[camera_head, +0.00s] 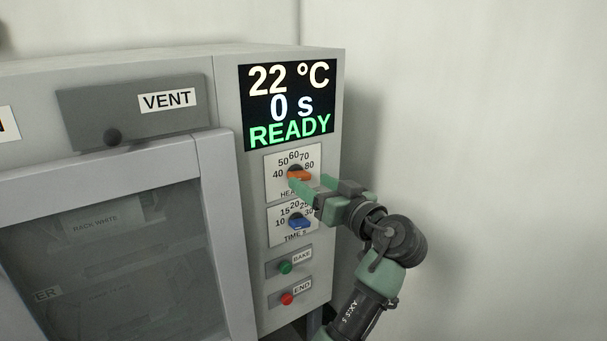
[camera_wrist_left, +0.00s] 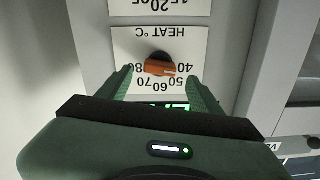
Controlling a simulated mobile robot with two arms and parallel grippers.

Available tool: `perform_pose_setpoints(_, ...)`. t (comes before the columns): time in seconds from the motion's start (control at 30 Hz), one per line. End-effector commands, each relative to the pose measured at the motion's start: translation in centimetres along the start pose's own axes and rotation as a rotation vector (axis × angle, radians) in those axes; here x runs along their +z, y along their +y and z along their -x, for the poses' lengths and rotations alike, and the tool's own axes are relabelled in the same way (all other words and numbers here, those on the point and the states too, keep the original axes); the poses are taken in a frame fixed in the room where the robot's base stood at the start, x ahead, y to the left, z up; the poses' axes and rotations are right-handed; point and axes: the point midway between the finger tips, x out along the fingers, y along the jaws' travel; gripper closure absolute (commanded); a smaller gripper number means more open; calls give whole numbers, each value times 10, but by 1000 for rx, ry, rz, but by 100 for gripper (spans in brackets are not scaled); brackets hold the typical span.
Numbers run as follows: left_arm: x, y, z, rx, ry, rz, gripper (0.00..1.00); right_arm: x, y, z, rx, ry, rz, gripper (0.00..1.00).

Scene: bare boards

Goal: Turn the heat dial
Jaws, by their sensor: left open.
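The heat dial is an orange knob (camera_head: 298,176) on a white plate marked 40 to 80, on the machine's right-hand panel. In the wrist view the knob (camera_wrist_left: 159,68) shows upside down, lying roughly crosswise near the label HEAT °C. I cannot tell its exact setting. My left gripper (camera_head: 308,182) is at the plate with its green fingers apart. In the wrist view the knob lies ahead, between the lines of the two fingers (camera_wrist_left: 160,88). I cannot tell whether either finger touches it. My right gripper is not in view.
A display (camera_head: 289,104) above reads 22 °C, 0 s, READY. Below the heat dial are a blue time dial (camera_head: 299,222), a green BAKE button (camera_head: 285,267) and a red END button (camera_head: 287,299). A glass-fronted door (camera_head: 120,250) is left. Bare wall lies right.

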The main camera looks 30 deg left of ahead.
Motion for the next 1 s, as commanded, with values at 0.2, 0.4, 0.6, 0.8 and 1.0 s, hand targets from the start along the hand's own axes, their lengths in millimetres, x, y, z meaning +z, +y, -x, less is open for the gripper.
perform_pose_setpoints(0.2, -2, 0, -33, 0, 1, -4, 35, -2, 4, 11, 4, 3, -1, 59)
perform_pose_setpoints(0.4, 0, 1, -44, 2, 1, -4, 35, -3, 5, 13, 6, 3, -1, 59)
perform_pose_setpoints(0.6, 1, 1, -44, 2, 0, -4, 35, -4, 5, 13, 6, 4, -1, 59)
perform_pose_setpoints(0.8, 1, 1, -44, 3, 0, -4, 85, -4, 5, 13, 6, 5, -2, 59)
perform_pose_setpoints(1.0, 0, 1, -44, 3, 0, -9, 97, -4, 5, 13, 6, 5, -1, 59)
